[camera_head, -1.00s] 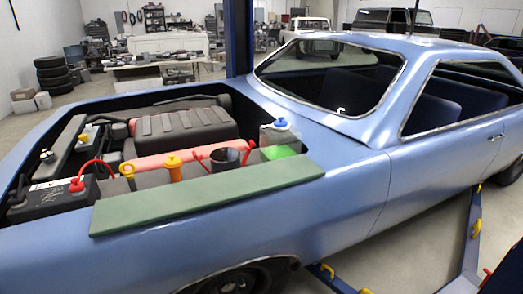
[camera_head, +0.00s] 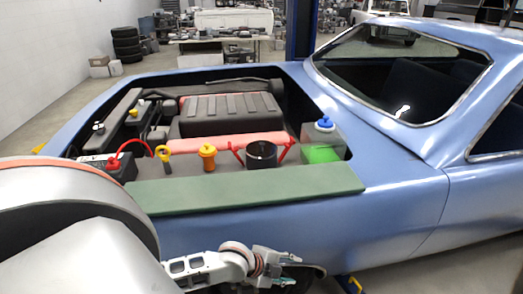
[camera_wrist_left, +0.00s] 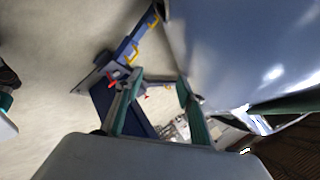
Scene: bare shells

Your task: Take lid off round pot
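A black round pot (camera_head: 261,154) with red bars at both sides stands in the engine bay, behind the green strip, in the head view. Its top looks dark, and I cannot make out a separate lid on it. My left gripper (camera_head: 288,268) is in front of the car's side, below the green strip and well apart from the pot. In the left wrist view its two fingers (camera_wrist_left: 160,80) are spread with nothing between them. The pot is not recognisable in that view. My right gripper is not in view.
The green strip (camera_head: 245,189) lies along the bay's near edge. Beside the pot stand an orange-capped filler (camera_head: 208,157), a yellow ring handle (camera_head: 164,154) and a blue-capped tank (camera_head: 322,140). The blue car body (camera_head: 400,200) borders the bay. A blue lift arm (camera_wrist_left: 125,48) is below.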

